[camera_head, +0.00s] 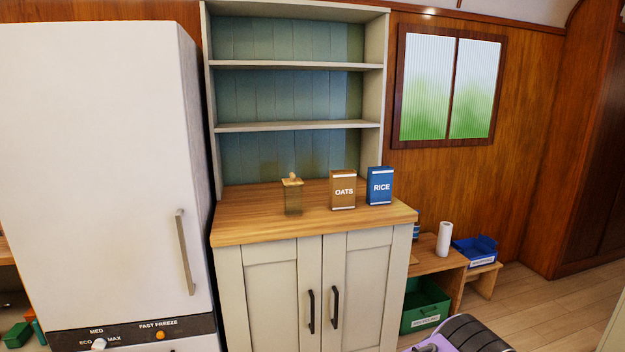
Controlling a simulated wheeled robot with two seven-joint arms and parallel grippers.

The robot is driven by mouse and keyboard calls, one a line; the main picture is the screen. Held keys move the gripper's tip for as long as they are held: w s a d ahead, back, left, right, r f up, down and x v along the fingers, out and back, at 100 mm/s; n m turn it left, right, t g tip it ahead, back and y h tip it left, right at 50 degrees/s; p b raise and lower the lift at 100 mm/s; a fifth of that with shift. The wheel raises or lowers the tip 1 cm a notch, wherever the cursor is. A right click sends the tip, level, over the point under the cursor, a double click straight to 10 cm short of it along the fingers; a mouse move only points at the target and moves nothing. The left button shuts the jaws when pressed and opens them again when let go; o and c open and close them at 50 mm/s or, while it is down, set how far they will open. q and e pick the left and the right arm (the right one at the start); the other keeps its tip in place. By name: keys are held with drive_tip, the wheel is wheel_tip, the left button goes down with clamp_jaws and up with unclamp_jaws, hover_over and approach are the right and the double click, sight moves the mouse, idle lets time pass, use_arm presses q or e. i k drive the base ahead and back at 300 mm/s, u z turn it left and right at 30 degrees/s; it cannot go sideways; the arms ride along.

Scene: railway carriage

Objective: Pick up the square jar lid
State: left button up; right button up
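A square glass jar (293,199) stands upright on the wooden counter of the cream cabinet. Its contents look brownish and are hard to make out. The square jar lid (292,181), light wood-coloured with a small knob, sits on top of the jar. Neither of my grippers shows in the head view.
A brown oats box (342,190) and a blue rice box (380,186) stand right of the jar. Shelves (300,126) rise behind the counter (250,220). A white fridge (95,150) stands left. A low bench, green crate (425,306) and blue bin (474,250) are right.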

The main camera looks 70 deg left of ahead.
sight(293, 181)
drive_tip(key=u, duration=0.35)
drive_tip(key=i, duration=1)
drive_tip(key=u, duration=1.6)
drive_tip(key=i, duration=0.85)
drive_tip(key=u, duration=0.85)
